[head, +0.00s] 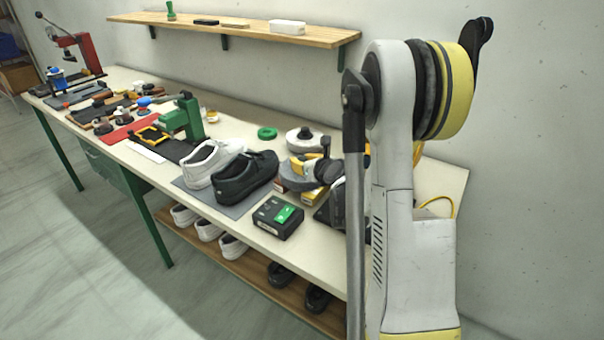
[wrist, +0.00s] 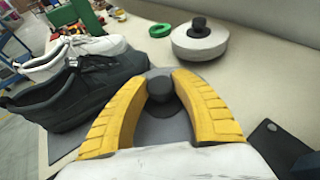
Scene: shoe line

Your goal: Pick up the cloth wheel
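Two wheels with dark hubs lie on the bench. The white one, which looks like cloth (head: 305,146), is near the wall; it also shows at the top of the wrist view (wrist: 199,45). A grey wheel (head: 293,182) lies nearer, partly hidden by my gripper. My gripper (head: 304,163), with yellow fingers, is low over the grey wheel. In the wrist view, its fingers (wrist: 163,75) are spread, with the grey wheel's dark hub (wrist: 161,92) showing between them. I cannot tell whether they touch the hub. The white wheel stands apart, beyond the fingertips.
A black shoe (head: 247,177) and a white shoe (head: 209,163) stand on a grey mat left of my gripper. A green ring (head: 267,133) lies beside the white wheel. A black box with a green panel (head: 278,217) is at the front edge. A wall shelf (head: 270,37) hangs behind.

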